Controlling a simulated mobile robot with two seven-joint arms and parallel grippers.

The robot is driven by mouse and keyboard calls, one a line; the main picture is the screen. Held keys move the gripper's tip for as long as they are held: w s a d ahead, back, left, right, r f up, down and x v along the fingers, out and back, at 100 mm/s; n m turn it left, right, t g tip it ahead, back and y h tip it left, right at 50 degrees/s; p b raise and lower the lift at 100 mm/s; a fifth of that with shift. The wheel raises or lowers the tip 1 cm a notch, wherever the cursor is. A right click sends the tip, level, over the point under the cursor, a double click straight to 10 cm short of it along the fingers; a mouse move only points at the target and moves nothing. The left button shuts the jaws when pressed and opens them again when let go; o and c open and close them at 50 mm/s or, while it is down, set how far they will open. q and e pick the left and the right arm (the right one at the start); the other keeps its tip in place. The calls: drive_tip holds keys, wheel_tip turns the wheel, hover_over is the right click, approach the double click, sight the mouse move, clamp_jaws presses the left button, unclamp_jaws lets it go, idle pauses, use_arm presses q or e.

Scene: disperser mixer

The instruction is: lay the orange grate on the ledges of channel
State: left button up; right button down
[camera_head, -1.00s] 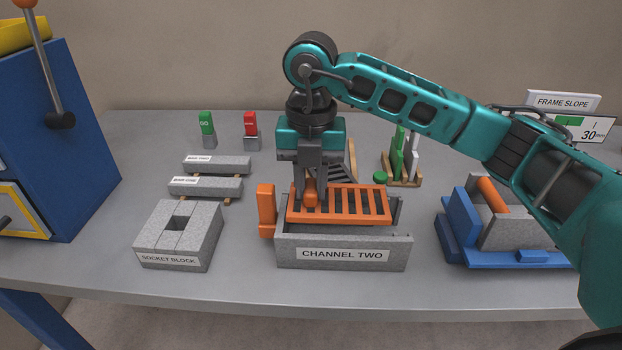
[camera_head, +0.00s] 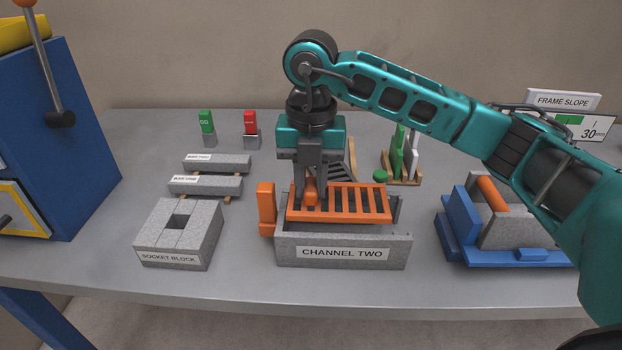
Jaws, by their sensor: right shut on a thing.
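The orange grate (camera_head: 352,204) is a slotted plate with an upright knob near its left end. My right gripper (camera_head: 311,200) points down and is shut on that knob. The grey channel (camera_head: 300,248), labelled CHANNEL TWO, stands on the table just below the grate. The grate is over the channel's opening, roughly level. Its front edge shows above the channel's front wall. The ledges inside are hidden, so I cannot tell whether the grate touches them. My left gripper is not in view.
An orange upright block (camera_head: 266,208) stands at the channel's left end. The socket block (camera_head: 180,238) is to the left and a blue fixture (camera_head: 505,256) to the right. Grey bars (camera_head: 206,187) and a dark slotted piece (camera_head: 340,172) lie behind. The table front is clear.

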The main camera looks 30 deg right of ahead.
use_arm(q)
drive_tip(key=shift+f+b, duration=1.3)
use_arm(e)
drive_tip(key=shift+f, duration=1.75)
drive_tip(key=c, duration=0.9)
unclamp_jaws()
drive_tip(key=shift+r, duration=0.65)
wheel_tip(320, 180, up, 11)
drive_tip(key=shift+f+p, duration=0.2)
drive_tip(key=shift+p, duration=0.9)
drive_tip(key=shift+r, duration=0.55)
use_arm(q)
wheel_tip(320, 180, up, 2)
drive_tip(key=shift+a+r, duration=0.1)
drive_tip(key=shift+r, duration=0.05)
